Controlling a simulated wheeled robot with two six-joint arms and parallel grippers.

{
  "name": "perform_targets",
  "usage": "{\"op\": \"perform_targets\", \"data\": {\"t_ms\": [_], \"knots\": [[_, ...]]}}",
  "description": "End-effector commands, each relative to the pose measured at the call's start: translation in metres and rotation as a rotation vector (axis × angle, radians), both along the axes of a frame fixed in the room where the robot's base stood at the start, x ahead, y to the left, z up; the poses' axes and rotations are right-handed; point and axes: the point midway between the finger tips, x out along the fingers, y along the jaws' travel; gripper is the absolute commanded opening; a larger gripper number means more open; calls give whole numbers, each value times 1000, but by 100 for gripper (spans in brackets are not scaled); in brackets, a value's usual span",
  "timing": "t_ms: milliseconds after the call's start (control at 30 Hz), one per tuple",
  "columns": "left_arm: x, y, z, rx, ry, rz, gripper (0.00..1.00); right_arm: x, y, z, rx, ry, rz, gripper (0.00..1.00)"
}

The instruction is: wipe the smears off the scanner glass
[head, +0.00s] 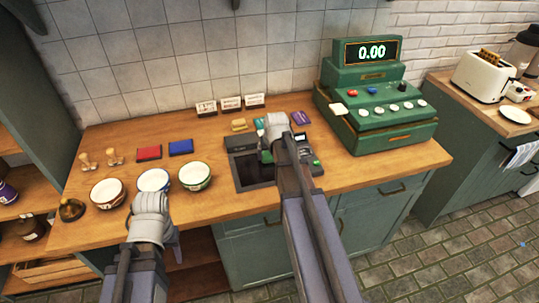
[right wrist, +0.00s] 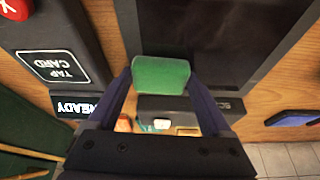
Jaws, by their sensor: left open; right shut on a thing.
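The scanner is a dark flat unit on the wooden counter, and its black glass (head: 253,174) shows left of my right arm. In the right wrist view the glass (right wrist: 215,38) fills the upper middle. I cannot make out clear smears on it. My right gripper (head: 276,140) is shut on a green sponge-like block (right wrist: 162,76), held over the scanner's edge beside the glass. Whether the block touches the surface I cannot tell. My right arm hides part of the scanner. My left gripper (head: 153,212) is open in front of the bowls, its fingertips mostly hidden.
A card reader (right wrist: 62,65) stands close beside the scanner. A green cash register (head: 375,110) is at the right. Three bowls (head: 195,176), a red pad (head: 149,152), a blue pad (head: 181,147) and a bell (head: 71,209) are left. Small signs (head: 230,103) stand behind.

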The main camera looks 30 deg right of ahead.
Motion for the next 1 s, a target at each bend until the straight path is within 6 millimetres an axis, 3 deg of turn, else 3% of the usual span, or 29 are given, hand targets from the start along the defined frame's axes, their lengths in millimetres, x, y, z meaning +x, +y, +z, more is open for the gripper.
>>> {"op": "perform_targets", "data": {"t_ms": [633,1000], "knots": [[0,0,58,0,0,0,50,0,1,58,1,-1,0,39],[0,0,60,0,0,0,50,0,1,60,1,-1,0,39]]}}
